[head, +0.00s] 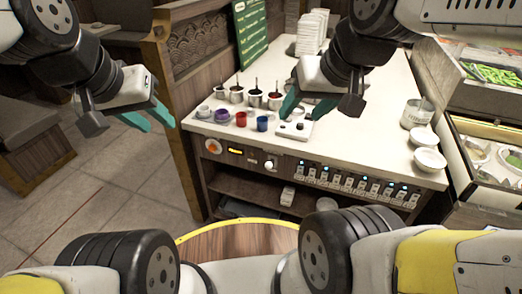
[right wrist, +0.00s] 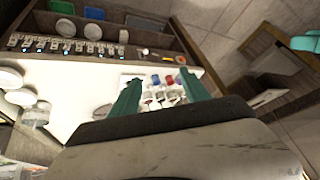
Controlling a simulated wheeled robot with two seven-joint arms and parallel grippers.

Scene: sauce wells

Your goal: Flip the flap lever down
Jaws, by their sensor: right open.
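A small white plate (head: 293,130) with dark round spots lies on the counter near its front edge; I cannot make out for certain which part is the flap lever. A row of switches (head: 360,182) with blue lights runs along the counter front. My right gripper (head: 297,110) is open and empty, its teal fingers just above or behind the plate in the head view. In the right wrist view its fingers (right wrist: 161,92) stand apart over the counter. My left gripper (head: 148,118) is open and empty, left of the counter.
Sauce wells with ladles (head: 254,98) and small coloured cups (head: 241,118) stand left of the plate. White bowls (head: 428,160) stand at right. The counter's middle is clear.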

